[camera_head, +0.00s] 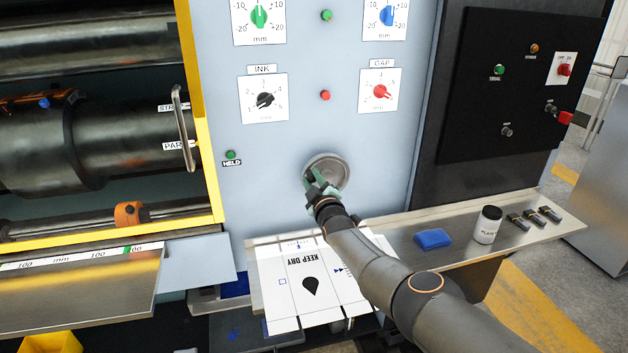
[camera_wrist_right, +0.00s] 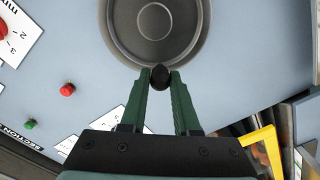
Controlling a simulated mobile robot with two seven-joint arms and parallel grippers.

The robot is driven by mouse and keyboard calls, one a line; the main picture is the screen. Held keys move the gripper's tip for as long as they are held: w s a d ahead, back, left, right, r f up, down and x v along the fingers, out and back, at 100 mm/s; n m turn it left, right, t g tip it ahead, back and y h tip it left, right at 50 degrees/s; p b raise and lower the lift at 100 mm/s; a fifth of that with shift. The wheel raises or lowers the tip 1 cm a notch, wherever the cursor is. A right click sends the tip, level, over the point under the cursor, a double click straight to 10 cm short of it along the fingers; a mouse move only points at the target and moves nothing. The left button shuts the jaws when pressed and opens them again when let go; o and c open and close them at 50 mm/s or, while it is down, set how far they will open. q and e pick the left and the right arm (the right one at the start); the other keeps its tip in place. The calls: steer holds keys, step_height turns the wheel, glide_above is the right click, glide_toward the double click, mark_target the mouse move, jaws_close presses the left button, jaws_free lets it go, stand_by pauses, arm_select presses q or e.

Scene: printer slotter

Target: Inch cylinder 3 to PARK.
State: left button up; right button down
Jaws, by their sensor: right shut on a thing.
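A round grey handwheel (camera_head: 327,167) sits on the pale blue panel; its dished face fills the top of the right wrist view (camera_wrist_right: 117,30). My right gripper (camera_head: 318,188) is at the wheel's lower edge. In the right wrist view its green fingers (camera_wrist_right: 160,76) are shut on a small black knob (camera_wrist_right: 159,78) at the rim. A dark cylinder (camera_head: 130,140) lies behind the yellow frame at left, its number not readable. A PARK label (camera_head: 176,145), partly hidden by a handle, is beside it, below another label starting "STR" (camera_head: 172,107). My left gripper is not in view.
A green HELD lamp (camera_head: 230,155) is left of the wheel. INK (camera_head: 264,99) and GAP (camera_head: 381,91) dials are above. A printed KEEP DRY sheet (camera_head: 308,285) lies below. The right shelf holds a blue cloth (camera_head: 432,239) and white jar (camera_head: 486,225).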

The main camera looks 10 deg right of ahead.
steer(key=shift+r, duration=0.15)
stand_by(0.3)
steer(key=c, duration=0.7)
jaws_free()
steer(key=shift+o, duration=0.2)
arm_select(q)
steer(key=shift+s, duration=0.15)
arm_select(e)
steer(key=shift+s, duration=0.15)
